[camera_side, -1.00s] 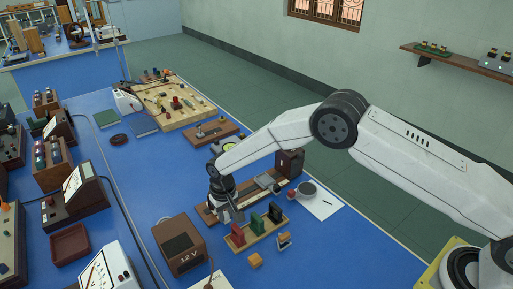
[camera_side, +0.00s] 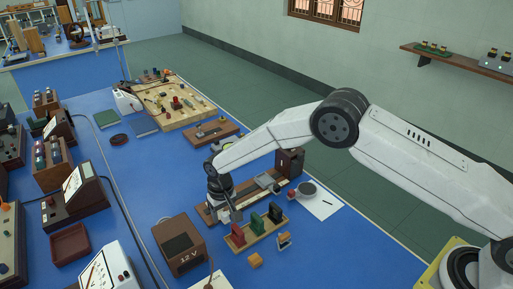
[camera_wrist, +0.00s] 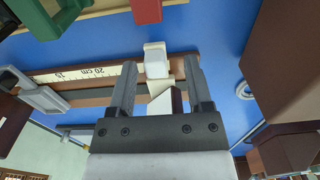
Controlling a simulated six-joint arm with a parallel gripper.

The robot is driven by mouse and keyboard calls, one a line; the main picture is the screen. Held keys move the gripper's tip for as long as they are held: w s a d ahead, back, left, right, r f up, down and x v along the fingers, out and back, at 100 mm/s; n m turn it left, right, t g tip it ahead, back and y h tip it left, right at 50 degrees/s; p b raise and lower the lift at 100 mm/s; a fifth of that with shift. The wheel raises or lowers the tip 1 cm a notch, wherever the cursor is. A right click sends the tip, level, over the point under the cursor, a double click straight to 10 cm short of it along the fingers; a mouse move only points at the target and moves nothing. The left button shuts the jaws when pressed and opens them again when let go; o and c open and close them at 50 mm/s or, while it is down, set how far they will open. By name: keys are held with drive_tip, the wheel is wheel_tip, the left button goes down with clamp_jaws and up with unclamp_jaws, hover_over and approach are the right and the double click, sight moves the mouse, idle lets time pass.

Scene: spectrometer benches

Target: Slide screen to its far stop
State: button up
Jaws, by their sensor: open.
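A wooden rail (camera_side: 209,213) with a pale scale strip lies on the blue bench; its scale (camera_wrist: 88,73) reads 15 and 20 cm in the wrist view. A white block, apparently part of the screen (camera_wrist: 156,62), stands at the rail near its end, between and just beyond my fingertips. My gripper (camera_wrist: 160,70) is open, with a finger on each side of it; I cannot tell whether either finger touches it. In the side view my gripper (camera_side: 231,213) is low over the rail's near end, and my wrist hides the screen there.
A grey holder (camera_side: 266,182) sits farther along the rail, before a dark brown box (camera_side: 290,162). A wooden rack (camera_side: 262,235) with red, green and black holders stands close in front. A brown 12 V box (camera_side: 180,243) is to the left.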

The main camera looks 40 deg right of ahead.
drive_tip(key=shift+r, duration=3.55)
drive_tip(key=shift+s+d+r, duration=0.15)
drive_tip(key=shift+d+r, duration=0.15)
drive_tip(key=shift+d, duration=0.1)
drive_tip(key=s+d+r+t, duration=0.1)
drive_tip(key=s+d+r, duration=0.3)
drive_tip(key=s+d, duration=0.5)
drive_tip(key=s+d+r+t, duration=0.1)
drive_tip(key=s+d+r, duration=0.4)
drive_tip(key=s+d, duration=0.5)
drive_tip(key=s, duration=0.6)
drive_tip(key=shift+s+r+t, duration=0.15)
drive_tip(key=shift+r+t, duration=0.15)
